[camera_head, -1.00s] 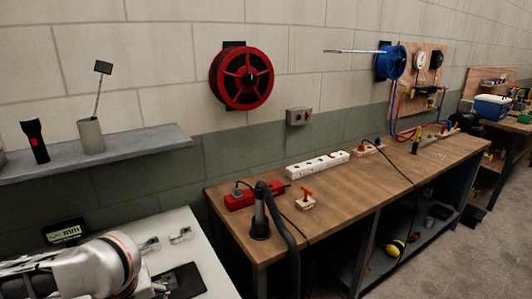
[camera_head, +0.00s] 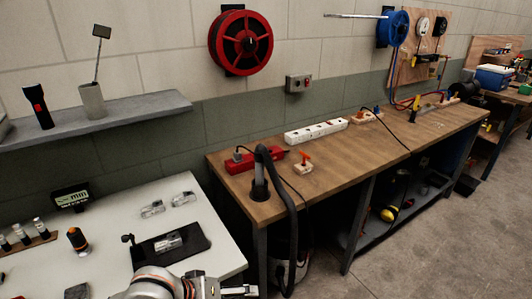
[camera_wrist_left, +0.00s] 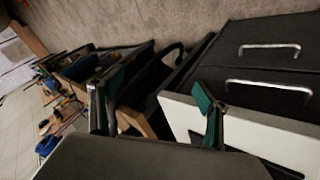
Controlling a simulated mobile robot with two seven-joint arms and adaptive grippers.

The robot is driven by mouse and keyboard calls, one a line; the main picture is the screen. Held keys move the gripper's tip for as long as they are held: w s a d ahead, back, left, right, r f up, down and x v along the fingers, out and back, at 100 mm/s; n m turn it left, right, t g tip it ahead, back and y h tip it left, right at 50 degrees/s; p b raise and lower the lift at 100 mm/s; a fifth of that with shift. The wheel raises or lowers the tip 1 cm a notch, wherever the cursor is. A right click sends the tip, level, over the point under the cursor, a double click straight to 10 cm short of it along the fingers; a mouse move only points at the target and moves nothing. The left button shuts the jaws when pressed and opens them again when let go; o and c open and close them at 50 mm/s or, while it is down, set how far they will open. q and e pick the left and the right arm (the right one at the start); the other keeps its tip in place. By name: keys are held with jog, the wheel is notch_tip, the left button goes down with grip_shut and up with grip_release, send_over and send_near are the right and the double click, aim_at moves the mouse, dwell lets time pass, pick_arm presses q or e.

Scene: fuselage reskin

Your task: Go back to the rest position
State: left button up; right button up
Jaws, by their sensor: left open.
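My left arm comes into the head view at the bottom, over the front of the white table (camera_head: 205,225). Its gripper (camera_head: 222,290) is partly cut off by the lower edge there. In the left wrist view the two green-padded fingers of my left gripper (camera_wrist_left: 160,92) stand well apart with nothing held between them. A white-topped edge and dark drawers (camera_wrist_left: 265,75) with metal handles are close to the right finger. My right gripper is in neither view.
On the white table are a black mat (camera_head: 190,247) with a clear part, more clear parts (camera_head: 153,209), and a small display (camera_head: 70,199). A wooden workbench (camera_head: 345,160) with a black hose (camera_head: 280,205) stands to the right. Open floor (camera_head: 450,230) lies right of it.

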pick_arm(q)
jog(key=s+a+f+m+t+y, duration=0.3)
jog(key=s+a+f, duration=0.9)
jog(key=f, duration=0.4)
jog(key=shift+s+a+f+m+t+y, duration=0.25)
jog(key=shift+s+a+m+t+y, duration=0.15)
jog(key=shift+a+m+t, duration=0.55)
jog(key=shift+d, duration=0.1)
